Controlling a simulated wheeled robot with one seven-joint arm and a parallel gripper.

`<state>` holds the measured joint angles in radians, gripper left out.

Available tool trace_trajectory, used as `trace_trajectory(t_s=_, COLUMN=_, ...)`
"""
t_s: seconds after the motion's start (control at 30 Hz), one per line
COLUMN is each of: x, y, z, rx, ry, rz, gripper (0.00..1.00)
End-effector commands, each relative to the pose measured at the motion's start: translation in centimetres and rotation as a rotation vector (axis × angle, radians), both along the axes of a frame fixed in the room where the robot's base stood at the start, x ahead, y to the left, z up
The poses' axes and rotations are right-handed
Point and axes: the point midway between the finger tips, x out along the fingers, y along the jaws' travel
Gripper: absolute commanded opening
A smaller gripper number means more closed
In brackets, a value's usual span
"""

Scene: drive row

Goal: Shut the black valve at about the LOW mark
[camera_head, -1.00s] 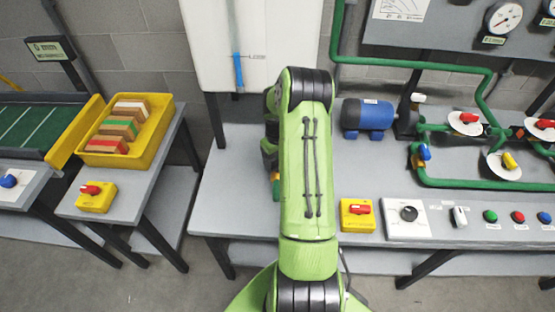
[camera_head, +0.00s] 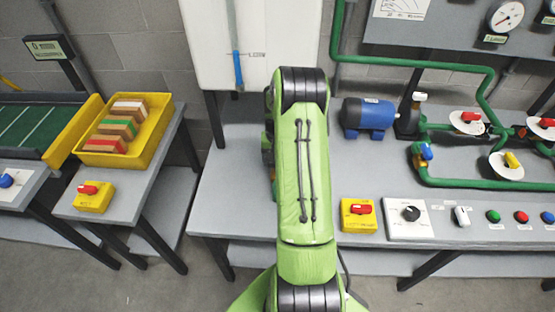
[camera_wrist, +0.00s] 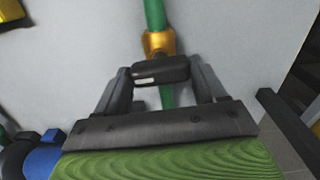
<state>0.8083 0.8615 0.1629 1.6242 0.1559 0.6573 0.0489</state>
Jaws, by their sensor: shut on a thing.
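The black valve handle (camera_wrist: 172,73) shows in the wrist view, lying crosswise over a brass valve body (camera_wrist: 160,43) on a green pipe (camera_wrist: 154,12). My gripper (camera_wrist: 160,78) has one finger at each end of the handle and is shut on it. In the head view my arm hides the gripper and this valve. A white tank (camera_head: 275,40) at the back carries a sight tube with a blue column (camera_head: 238,70). The LOW mark (camera_head: 257,55) is beside the tube, and the top of the blue column is about level with it.
The bench also holds a blue motor (camera_head: 368,115), green pipes with red and yellow handles, and a yellow box with a red switch (camera_head: 360,214). A side table at left holds a yellow tray (camera_head: 160,125) of blocks. The bench left of my arm is clear.

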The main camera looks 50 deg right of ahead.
Motion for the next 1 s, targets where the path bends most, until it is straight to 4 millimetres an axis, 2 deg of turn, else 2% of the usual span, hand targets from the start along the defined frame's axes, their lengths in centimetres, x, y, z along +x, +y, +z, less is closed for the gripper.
trace_trajectory(t_s=0.67, x=0.06, y=-0.07, z=0.09, rx=-0.002, ry=-0.002, rz=-0.069, gripper=0.40)
trace_trajectory(t_s=0.7, x=0.05, y=-0.07, z=0.09, rx=-0.002, ry=-0.002, rz=-0.070, gripper=0.76)
trace_trajectory(t_s=0.83, x=0.04, y=-0.06, z=0.06, rx=-0.002, ry=-0.001, rz=-0.068, gripper=0.96)
trace_trajectory(t_s=1.0, x=0.02, y=-0.04, z=0.03, rx=-0.001, ry=-0.001, rz=-0.067, gripper=0.96)
